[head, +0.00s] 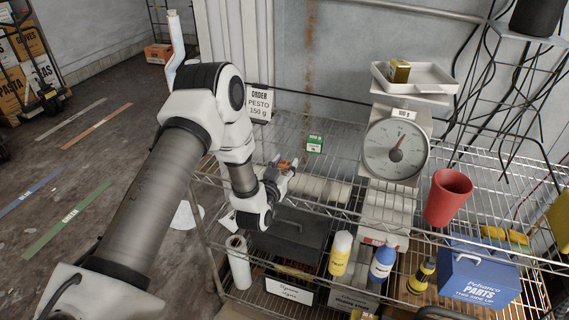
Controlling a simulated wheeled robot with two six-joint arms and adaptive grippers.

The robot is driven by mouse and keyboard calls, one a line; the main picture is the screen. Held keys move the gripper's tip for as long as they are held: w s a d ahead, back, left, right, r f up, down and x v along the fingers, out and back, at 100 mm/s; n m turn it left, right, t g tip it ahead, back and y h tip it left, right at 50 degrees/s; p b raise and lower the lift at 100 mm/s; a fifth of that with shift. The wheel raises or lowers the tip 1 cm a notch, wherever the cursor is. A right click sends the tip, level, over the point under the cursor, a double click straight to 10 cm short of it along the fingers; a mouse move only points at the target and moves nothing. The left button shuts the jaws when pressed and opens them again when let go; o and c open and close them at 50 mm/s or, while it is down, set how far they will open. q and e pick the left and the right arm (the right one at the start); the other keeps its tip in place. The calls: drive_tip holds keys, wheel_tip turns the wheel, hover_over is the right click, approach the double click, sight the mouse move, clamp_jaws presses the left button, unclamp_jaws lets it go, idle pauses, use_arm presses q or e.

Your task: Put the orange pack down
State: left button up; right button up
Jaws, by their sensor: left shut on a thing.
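My left gripper (281,172) is shut on a small orange pack (286,164), held over the upper wire shelf (335,165). The pack is small in the view and partly covered by the fingers. I cannot tell whether it touches the shelf. My left arm reaches in from the lower left and hides part of the shelf's left end. My right gripper is not in view.
A dial scale (396,150) stands to the right, with a small gold box (399,70) on its pan (430,78). A red cup (447,198) is further right. A green card (315,143) and an order sign (258,104) are behind the gripper.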

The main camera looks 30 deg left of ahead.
use_arm(q)
drive_tip(key=shift+f, duration=0.25)
drive_tip(key=o, duration=1.1)
